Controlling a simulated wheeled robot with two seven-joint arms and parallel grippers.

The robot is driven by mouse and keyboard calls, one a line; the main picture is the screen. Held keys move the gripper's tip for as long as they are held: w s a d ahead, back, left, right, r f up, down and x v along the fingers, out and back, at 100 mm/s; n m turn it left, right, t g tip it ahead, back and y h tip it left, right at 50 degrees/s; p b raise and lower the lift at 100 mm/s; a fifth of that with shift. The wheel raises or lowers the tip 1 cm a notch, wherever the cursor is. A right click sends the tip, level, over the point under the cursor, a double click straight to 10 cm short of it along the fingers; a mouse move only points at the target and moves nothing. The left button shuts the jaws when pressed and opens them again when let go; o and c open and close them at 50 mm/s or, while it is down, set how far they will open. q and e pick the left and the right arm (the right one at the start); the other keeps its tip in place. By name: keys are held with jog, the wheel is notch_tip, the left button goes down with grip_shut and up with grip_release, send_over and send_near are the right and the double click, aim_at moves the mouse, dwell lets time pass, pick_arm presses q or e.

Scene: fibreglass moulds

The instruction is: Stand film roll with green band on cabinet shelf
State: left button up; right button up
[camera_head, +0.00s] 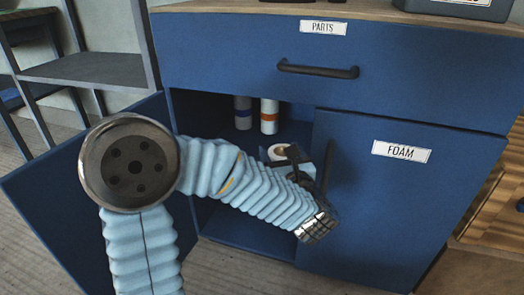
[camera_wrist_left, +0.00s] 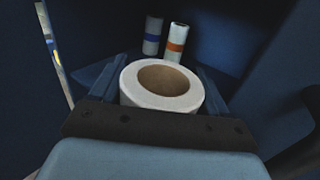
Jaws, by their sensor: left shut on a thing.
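My left gripper (camera_head: 290,162) is shut on a white film roll (camera_head: 277,151) at the open cabinet. In the left wrist view the roll (camera_wrist_left: 163,85) sits between the two fingers, with its brown cardboard core facing the camera. Most of its side is hidden, so no green band shows. The cabinet shelf (camera_head: 295,131) lies behind the gripper in the dark interior. A roll with a blue band (camera_head: 243,113) and a roll with an orange band (camera_head: 269,116) stand upright side by side on it. My right gripper is not in view.
The left cabinet door (camera_head: 65,190) is swung open to the left. The FOAM door (camera_head: 400,205) is closed, close to the right of my gripper. The PARTS drawer (camera_head: 340,60) is closed above. A grey shelf rack (camera_head: 85,70) stands at the left.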

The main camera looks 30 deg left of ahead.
pick_arm(q)
jog(key=f+x, duration=0.1)
jog(key=x, duration=0.7)
jog(key=f+x, duration=0.2)
jog(key=x, duration=0.6)
jog(key=shift+a+f, duration=0.2)
jog(key=shift+f, duration=0.1)
jog(key=shift+w, duration=0.1)
jog(key=shift+f, duration=0.1)
jog(key=o, duration=1.8)
